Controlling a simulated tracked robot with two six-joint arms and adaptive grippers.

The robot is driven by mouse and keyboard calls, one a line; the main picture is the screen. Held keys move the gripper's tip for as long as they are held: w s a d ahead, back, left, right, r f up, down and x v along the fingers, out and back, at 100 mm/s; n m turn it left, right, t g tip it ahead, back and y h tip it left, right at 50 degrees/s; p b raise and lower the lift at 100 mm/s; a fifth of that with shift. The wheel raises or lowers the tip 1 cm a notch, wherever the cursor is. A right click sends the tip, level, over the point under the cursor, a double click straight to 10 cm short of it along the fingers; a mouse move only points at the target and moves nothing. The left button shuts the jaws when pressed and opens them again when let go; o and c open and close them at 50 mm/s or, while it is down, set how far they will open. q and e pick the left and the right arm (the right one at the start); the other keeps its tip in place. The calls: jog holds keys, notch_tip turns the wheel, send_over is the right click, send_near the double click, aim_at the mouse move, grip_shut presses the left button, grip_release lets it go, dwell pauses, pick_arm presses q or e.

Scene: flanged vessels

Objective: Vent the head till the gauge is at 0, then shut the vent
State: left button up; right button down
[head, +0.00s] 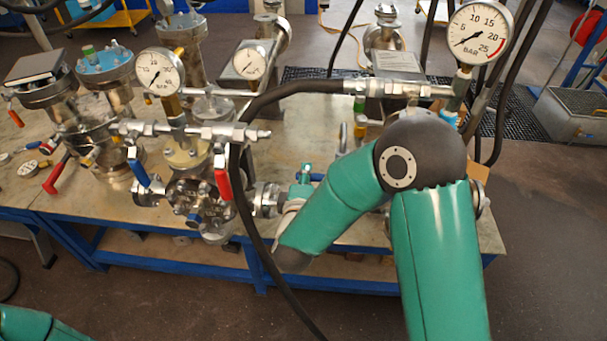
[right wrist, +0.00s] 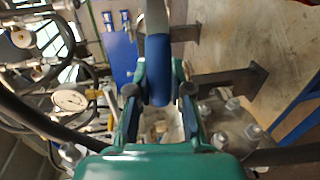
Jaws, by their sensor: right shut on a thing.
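My right gripper (right wrist: 158,92) is shut on a blue lever handle (right wrist: 157,62), between its two teal fingers in the right wrist view. In the head view my right arm hides much of that spot, and a bit of blue (head: 316,177) shows beside small teal parts. A large gauge (head: 480,32) stands at the upper right, its needle at the lower left, near the low end. A middle gauge (head: 160,72) and a smaller gauge (head: 249,63) also have needles at the lower left; exact readings are too small to tell. My left gripper is out of view.
Flanged vessels crowd the blue-framed table (head: 262,278). A blue lever (head: 139,173) and a red lever (head: 222,180) hang on the left manifold; another red lever (head: 56,175) is further left. A black hose (head: 240,175) loops down in front. Bare tabletop shows at the left front.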

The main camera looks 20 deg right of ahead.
jog(key=shift+s+a+f, duration=0.1)
jog(key=shift+s+f, duration=0.05)
jog(key=shift+f, duration=0.2)
jog(key=c, duration=1.2)
grip_release()
jog(key=shift+o, duration=0.8)
jog(key=shift+a+r, duration=0.1)
jog(key=shift+r, duration=0.1)
jog(key=v, duration=1.2)
